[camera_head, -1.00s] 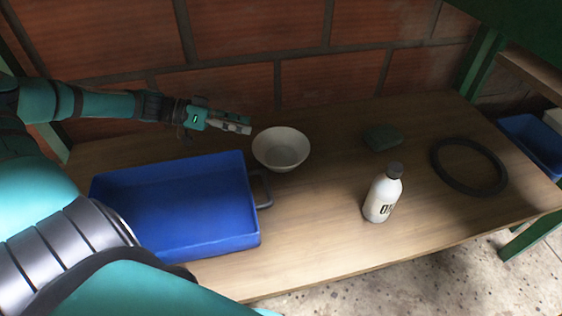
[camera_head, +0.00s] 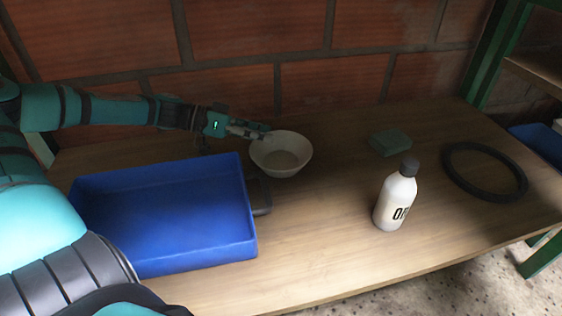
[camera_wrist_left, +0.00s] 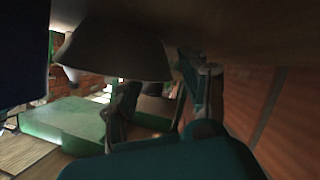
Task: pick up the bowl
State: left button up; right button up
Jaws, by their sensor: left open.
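The white bowl (camera_head: 282,160) stands upright on the wooden table near the brick wall, just right of the blue crate. It looks empty. My left gripper (camera_head: 260,132) is at the bowl's left back rim, with its fingers open. In the left wrist view the bowl (camera_wrist_left: 115,50) appears upside down and dark, close to the open fingers of the gripper (camera_wrist_left: 165,88). I cannot tell whether the fingers touch the rim or straddle it. My right gripper is not in view.
A white bottle with a dark cap (camera_head: 396,200), a green block (camera_head: 390,142) and a black ring (camera_head: 450,175) lie to the right. The table's front middle is clear.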

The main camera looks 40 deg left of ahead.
pick_arm(q)
jog(key=shift+c, duration=0.3)
grip_shut()
jog(key=shift+r, duration=0.15)
